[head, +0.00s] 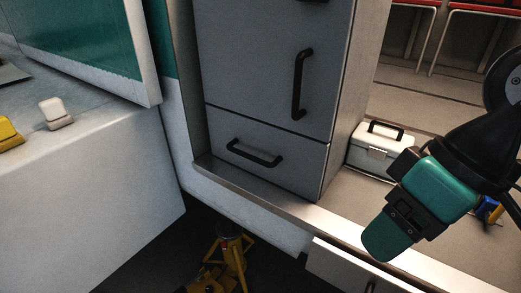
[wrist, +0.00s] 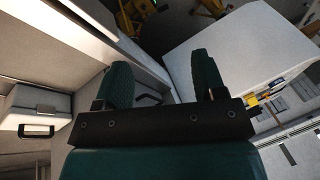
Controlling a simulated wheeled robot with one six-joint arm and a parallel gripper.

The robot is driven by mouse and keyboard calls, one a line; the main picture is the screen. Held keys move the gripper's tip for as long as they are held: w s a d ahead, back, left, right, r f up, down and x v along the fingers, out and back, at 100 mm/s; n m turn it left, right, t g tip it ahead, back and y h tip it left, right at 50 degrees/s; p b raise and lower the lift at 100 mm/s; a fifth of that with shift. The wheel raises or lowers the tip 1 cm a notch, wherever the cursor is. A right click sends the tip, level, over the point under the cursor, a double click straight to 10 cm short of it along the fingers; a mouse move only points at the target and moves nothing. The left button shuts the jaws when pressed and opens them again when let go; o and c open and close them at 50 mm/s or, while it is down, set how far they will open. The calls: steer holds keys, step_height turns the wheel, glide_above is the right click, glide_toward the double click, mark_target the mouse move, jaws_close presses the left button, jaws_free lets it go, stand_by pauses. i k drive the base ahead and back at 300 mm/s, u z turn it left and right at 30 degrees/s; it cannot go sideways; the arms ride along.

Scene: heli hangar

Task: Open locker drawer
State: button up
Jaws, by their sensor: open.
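The grey locker (head: 270,60) stands in the middle of the head view. Its drawer (head: 297,158), at the bottom, is shut and has a black horizontal handle (head: 254,153). My gripper (head: 385,238) is to the right of the locker and lower in the picture, apart from the handle and pointing down-left. In the wrist view its two teal fingers (wrist: 162,72) are spread with a gap between them, and nothing is held. A dark handle-like bar (wrist: 148,99) shows beyond the fingers; I cannot tell which handle it is.
A locker door with a vertical handle (head: 301,85) is above the drawer. A white case (head: 380,146) stands right of the locker. A white drawer front (head: 335,268) is below the ledge. A yellow stand (head: 232,258) is on the floor. A white counter (head: 90,170) is at left.

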mark_target(295, 162)
steer(key=z, duration=0.25)
steer(key=i, duration=0.35)
steer(key=u, duration=1.35)
